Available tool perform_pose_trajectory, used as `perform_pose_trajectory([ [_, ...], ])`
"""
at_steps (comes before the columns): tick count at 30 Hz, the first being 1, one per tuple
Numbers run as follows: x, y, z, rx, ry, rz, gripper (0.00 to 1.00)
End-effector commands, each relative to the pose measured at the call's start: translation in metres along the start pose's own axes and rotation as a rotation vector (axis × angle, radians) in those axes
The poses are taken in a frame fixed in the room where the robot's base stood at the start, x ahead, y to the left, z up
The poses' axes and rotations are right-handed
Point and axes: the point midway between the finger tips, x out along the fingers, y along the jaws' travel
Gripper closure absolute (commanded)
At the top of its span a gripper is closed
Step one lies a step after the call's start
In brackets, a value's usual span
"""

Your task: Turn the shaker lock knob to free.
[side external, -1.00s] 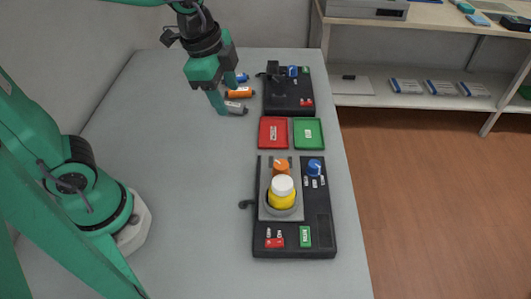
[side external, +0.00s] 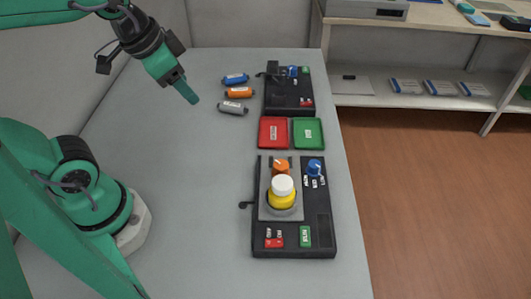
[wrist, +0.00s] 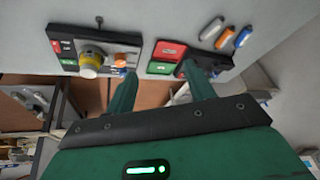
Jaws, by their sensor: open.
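The shaker (side external: 262,225) is a black panel at the front of the table, also in the wrist view (wrist: 135,40). A yellow bottle with a white cap (side external: 282,192) stands upright in its grey holder. An orange knob (side external: 281,167) sits just behind the bottle, and a blue knob (side external: 315,168) with small white labels is to its right. I cannot read which is the lock knob or its setting. My gripper (side external: 191,97) hangs over the far left of the table, away from both knobs. In the wrist view its jaws (wrist: 160,88) are apart and empty.
Blue (side external: 236,79), orange (side external: 239,92) and grey (side external: 232,108) cartridges lie right of my gripper. A second black device (side external: 280,97) stands at the back. Red (side external: 265,146) and green (side external: 317,147) trays lie between the devices.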

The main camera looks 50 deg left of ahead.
Motion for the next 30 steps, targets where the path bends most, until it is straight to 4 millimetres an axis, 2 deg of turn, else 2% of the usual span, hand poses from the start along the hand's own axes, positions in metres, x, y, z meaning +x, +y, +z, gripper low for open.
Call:
perform_pose_trajectory([
  [12, -0.009, -0.007, 0.019, -0.223, 0.051, -0.027, 0.46],
  [30, -0.009, -0.008, 0.021, -0.247, 0.055, -0.029, 0.46],
])
